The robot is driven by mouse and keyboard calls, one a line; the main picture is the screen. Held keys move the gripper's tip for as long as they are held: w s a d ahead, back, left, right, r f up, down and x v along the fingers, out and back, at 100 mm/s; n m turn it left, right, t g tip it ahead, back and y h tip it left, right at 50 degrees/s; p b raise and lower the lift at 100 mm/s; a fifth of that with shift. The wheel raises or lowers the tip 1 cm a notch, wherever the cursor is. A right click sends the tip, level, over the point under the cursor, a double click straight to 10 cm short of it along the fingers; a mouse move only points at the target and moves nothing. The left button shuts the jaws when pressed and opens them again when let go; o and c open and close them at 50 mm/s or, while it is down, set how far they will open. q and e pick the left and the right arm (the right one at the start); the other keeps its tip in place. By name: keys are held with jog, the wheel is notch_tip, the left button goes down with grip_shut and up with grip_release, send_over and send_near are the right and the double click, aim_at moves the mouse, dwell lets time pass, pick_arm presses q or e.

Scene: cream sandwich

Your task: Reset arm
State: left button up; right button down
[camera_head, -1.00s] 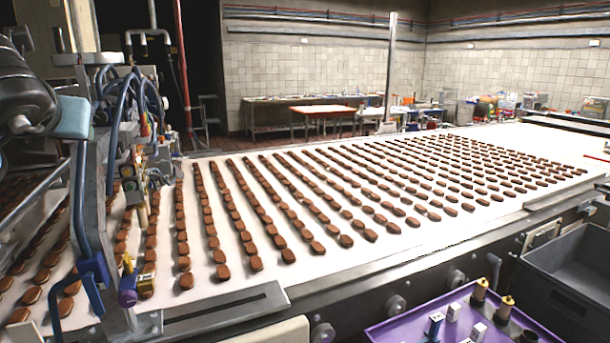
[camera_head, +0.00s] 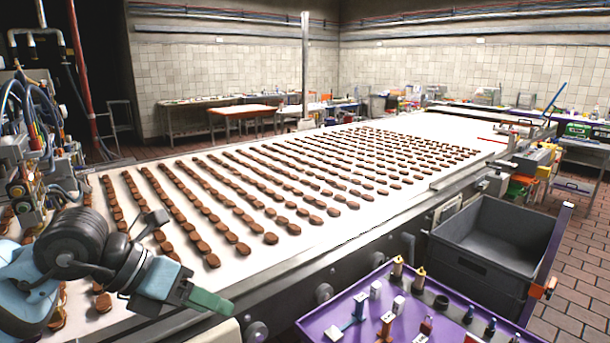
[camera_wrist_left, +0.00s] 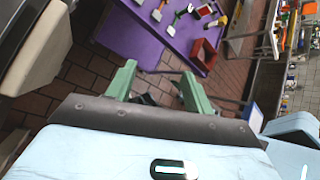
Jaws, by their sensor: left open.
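My left gripper (camera_head: 212,301) comes in from the lower left in the head view, over the near edge of the belt. A green finger points to the right. In the left wrist view, the two green fingers of the left gripper (camera_wrist_left: 158,72) stand apart with nothing between them. Brick floor and part of the purple tray (camera_wrist_left: 128,38) lie beyond them. My right gripper is in neither view.
The white conveyor belt (camera_head: 330,222) carries many rows of brown biscuits. A purple table (camera_head: 312,322) with small bottles and tools stands at the front. A grey crate (camera_head: 490,262) stands at the right, beside brick floor (camera_head: 572,292). Machinery (camera_head: 35,150) stands at the left.

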pick_arm(q)
jog(key=s+d+f+n+h, duration=0.1)
jog(key=s+d+n+h, duration=0.15)
jog(key=d+h, duration=0.3)
jog(key=s+d+f+n+h, duration=0.1)
jog(key=d+f+n+h, duration=0.1)
jog(key=d+n+h, duration=0.3)
jog(key=w+a+f+n+t+y, duration=0.1)
jog(key=a+f+n+t+y, duration=0.5)
jog(key=f+n, duration=0.4)
jog(key=a+f+n+t+y, duration=0.4)
jog(key=f+n+t, duration=0.4)
jog(key=n, duration=0.5)
jog(key=s+a+f+n+g+y, duration=0.2)
jog(key=s+f+n+g+y, duration=0.1)
jog(key=s+f, duration=0.6)
jog(key=s+a+f+n+g+y, duration=0.3)
jog(key=s+f, duration=0.6)
jog(key=f, duration=0.4)
jog(key=shift+n+g+y, duration=0.45)
jog(key=shift+n+g, duration=0.55)
jog(key=shift+n, duration=0.05)
